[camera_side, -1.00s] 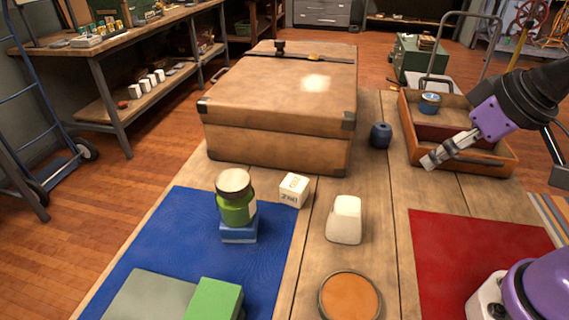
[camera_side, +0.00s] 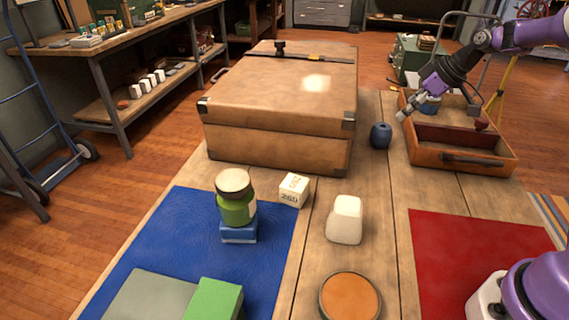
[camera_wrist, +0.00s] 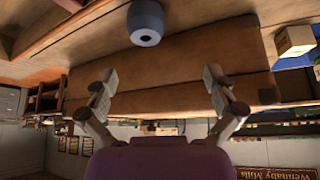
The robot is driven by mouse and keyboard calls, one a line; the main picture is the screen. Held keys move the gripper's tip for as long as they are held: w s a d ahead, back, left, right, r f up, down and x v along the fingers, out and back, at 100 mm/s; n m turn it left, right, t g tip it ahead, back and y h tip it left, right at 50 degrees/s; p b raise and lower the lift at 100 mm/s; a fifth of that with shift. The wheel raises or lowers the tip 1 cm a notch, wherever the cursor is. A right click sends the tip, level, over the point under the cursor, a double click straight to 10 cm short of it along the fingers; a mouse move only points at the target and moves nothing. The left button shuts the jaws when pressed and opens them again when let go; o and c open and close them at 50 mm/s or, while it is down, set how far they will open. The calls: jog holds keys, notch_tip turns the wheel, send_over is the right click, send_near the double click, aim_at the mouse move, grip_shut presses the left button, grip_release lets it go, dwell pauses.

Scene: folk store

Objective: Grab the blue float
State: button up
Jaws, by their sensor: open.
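The blue float (camera_side: 381,135) is a small dark blue, rounded piece with a hole in its end. It stands on the wooden table between the suitcase and the open wooden box. It also shows in the wrist view (camera_wrist: 145,23), at the top, beyond the fingertips and left of centre. My gripper (camera_side: 411,112) is in the air just right of the float and above it, over the near left edge of the box. In the wrist view my gripper (camera_wrist: 155,80) has its two fingers wide apart with nothing between them.
A large tan suitcase (camera_side: 285,100) stands left of the float. The open wooden box (camera_side: 462,155) with a handle is close on its right. A white block (camera_side: 345,220), a lettered cube (camera_side: 293,190) and a red mat (camera_side: 480,262) lie nearer. Bare table lies in front of the float.

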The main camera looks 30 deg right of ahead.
aim_at(389, 128)
jog(key=f, duration=0.1)
jog(key=w+f, duration=0.1)
jog(key=f, duration=0.1)
jog(key=w+f, duration=0.1)
jog(key=f, duration=0.1)
jog(key=shift+w+d+f, duration=0.15)
jog(key=shift+w+d, duration=0.1)
jog(key=shift+d, duration=0.15)
jog(key=x, duration=0.6)
jog(key=shift+d, duration=0.15)
jog(key=c, duration=1.2)
